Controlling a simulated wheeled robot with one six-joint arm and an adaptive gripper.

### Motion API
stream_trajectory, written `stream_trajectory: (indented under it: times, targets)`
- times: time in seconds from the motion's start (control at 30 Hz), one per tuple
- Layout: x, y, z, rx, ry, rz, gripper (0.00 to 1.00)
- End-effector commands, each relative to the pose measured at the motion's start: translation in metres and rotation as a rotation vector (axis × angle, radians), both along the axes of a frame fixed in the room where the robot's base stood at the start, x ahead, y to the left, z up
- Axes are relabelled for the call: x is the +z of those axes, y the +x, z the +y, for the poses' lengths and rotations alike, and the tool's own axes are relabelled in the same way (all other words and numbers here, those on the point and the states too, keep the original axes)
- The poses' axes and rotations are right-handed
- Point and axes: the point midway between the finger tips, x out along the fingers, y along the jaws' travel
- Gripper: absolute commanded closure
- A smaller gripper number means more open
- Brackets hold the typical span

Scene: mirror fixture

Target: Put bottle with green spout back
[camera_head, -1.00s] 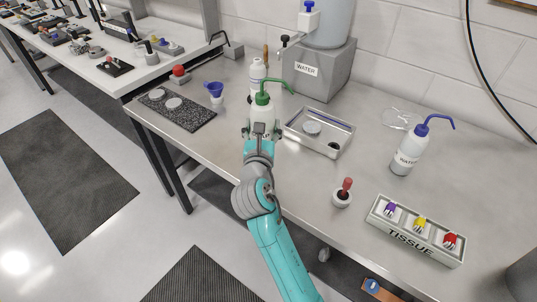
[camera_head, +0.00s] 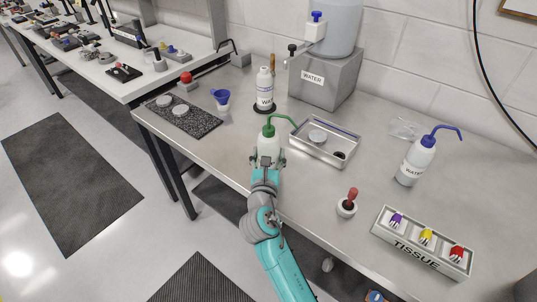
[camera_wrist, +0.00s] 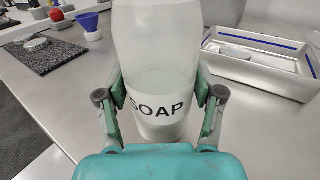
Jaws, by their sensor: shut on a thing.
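The bottle with the green spout (camera_head: 269,145) is white and upright, with its spout pointing right. In the wrist view the bottle (camera_wrist: 158,60) fills the middle and its label reads SOAP. My gripper (camera_wrist: 160,98) is shut around its body, one finger on each side. The gripper also shows in the head view (camera_head: 267,163), near the table's front edge. The bottle's base is over the bare tabletop; I cannot tell if it touches. A white bottle (camera_head: 264,88) labelled WATER stands behind it on a black round base (camera_head: 264,109).
A metal tray (camera_head: 325,142) is close on the right. A blue funnel (camera_head: 221,98) and a black speckled slab (camera_head: 180,117) lie left. A blue-spout bottle (camera_head: 416,160), a red-topped dropper (camera_head: 348,203) and a tissue box (camera_head: 421,243) stand right. The grey WATER block (camera_head: 325,80) is behind.

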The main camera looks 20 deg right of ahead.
Motion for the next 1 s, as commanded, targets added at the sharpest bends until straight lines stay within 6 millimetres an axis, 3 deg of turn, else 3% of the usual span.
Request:
stream_trajectory:
  times: [0.03,0.13,0.57,1.0]
  targets:
    - [-0.001,0.0,0.0,0.0,0.0,0.001,0.31]
    - [-0.001,0.0,0.0,0.0,0.0,0.0,0.08]
    - [0.001,-0.003,0.001,0.0,-0.001,0.001,0.08]
    - [0.001,-0.075,0.034,0.003,0.0,0.002,0.08]
